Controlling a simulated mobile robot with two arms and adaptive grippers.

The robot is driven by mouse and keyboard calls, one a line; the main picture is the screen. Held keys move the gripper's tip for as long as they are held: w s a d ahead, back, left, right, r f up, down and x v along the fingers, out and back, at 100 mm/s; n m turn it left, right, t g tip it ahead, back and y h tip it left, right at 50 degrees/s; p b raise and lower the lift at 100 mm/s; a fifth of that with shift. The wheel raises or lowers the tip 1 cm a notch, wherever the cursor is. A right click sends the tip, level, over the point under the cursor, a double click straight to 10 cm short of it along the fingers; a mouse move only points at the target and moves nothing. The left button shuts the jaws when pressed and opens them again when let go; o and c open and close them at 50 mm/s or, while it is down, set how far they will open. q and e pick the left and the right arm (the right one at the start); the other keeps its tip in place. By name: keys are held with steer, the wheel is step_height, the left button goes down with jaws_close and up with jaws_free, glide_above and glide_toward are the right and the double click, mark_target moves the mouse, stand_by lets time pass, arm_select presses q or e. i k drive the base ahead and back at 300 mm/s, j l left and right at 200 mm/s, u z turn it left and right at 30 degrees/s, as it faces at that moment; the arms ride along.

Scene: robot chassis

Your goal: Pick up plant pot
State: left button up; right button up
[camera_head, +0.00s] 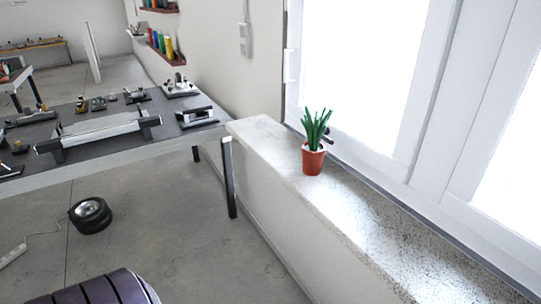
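The plant pot (313,161) is small and reddish-orange, with a green spiky plant (316,128) in it. It stands upright on the stone window sill (362,222), right of the middle of the head view and close to the window frame. Neither of my grippers shows in the head view.
A white-framed window (432,110) rises behind the sill. A workbench (90,165) with several tools stands at the left, its leg (229,178) near the sill's end. A dark round object (90,215) lies on the floor. The sill right of the pot is clear.

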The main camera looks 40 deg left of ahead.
mark_target(313, 151)
steer(key=u, duration=1.15)
steer(key=i+j+u, duration=0.15)
steer(key=u, duration=0.15)
steer(key=i+j+u, duration=0.15)
steer(key=i+u, duration=0.2)
steer(key=k, duration=0.05)
